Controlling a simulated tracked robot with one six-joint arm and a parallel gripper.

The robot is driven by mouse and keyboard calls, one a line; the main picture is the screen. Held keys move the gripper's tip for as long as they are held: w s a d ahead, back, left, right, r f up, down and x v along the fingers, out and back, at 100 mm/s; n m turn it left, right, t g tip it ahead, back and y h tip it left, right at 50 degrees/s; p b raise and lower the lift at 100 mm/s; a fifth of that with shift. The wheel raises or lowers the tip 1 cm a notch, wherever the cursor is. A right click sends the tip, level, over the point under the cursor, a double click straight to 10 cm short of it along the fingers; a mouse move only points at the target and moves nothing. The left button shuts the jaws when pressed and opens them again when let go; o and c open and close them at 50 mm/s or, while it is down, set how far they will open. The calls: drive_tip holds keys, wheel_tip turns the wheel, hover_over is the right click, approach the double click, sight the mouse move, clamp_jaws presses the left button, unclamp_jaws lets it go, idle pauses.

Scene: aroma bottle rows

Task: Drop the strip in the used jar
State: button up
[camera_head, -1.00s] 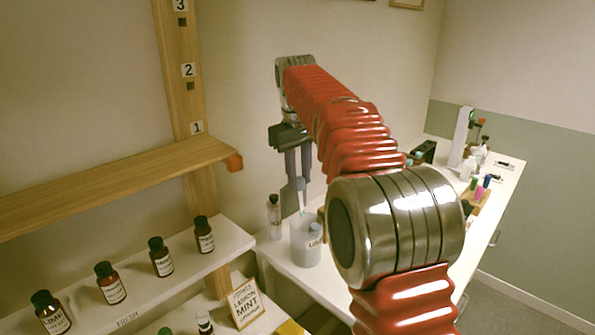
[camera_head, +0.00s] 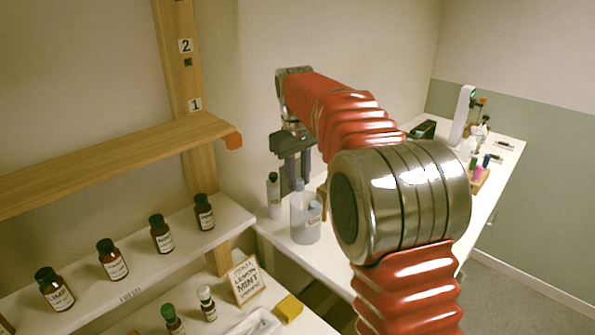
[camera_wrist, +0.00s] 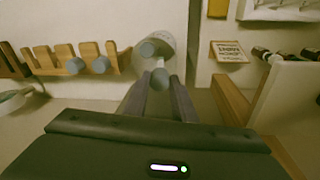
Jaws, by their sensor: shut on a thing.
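My gripper (camera_head: 295,184) points down just above the used jar, shut on the strip (camera_head: 299,186). The strip's pale blue-grey end shows between the fingertips; its lower part is hard to make out against the jar. The used jar (camera_head: 300,232) is a pale, see-through cylinder with a label, standing on the white counter. Another blue-grey rounded piece shows at the jar's right side.
A wooden rack (camera_wrist: 45,62) with rounded blue-grey ends lies left in the wrist view. Brown bottles line the white shelf (camera_head: 130,290); a lemon-mint sign (camera_head: 245,280) stands in front.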

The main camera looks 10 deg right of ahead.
drive_tip(key=shift+f, duration=0.6)
drive_tip(key=o, duration=0.9)
drive_tip(key=r, duration=0.4)
drive_tip(key=s+r, duration=0.1)
drive_tip(key=r, duration=0.8)
drive_tip(key=shift+s+a+r, duration=0.25)
drive_tip(key=shift+s+a, duration=0.15)
